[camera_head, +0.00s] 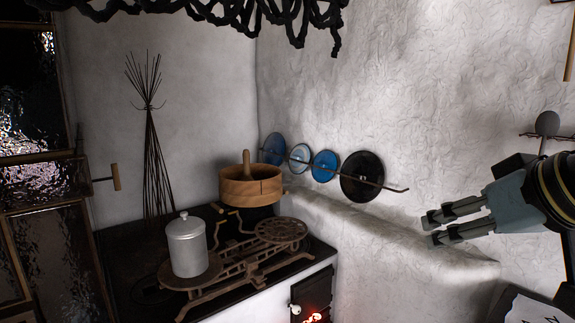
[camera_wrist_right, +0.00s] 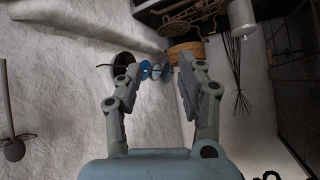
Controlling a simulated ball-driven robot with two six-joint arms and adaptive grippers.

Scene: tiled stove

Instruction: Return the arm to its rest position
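My right gripper (camera_head: 430,230) is at the right of the head view, in front of the white wall and above the plastered ledge. Its fingers point left toward the stove and hold nothing. In the right wrist view my right gripper (camera_wrist_right: 160,68) shows its two fingers well apart, with empty space between them. It touches nothing that I can see. My left gripper and left arm are not in either view.
The stove top (camera_head: 140,288) bears a scale (camera_head: 245,268), a lidded metal canister (camera_head: 187,247) and a wooden vessel (camera_head: 250,190). Lids hang on a wall rack (camera_head: 398,189) above the ledge (camera_head: 400,245). A fire door (camera_head: 311,300) glows below. Dark chainlike links hang overhead.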

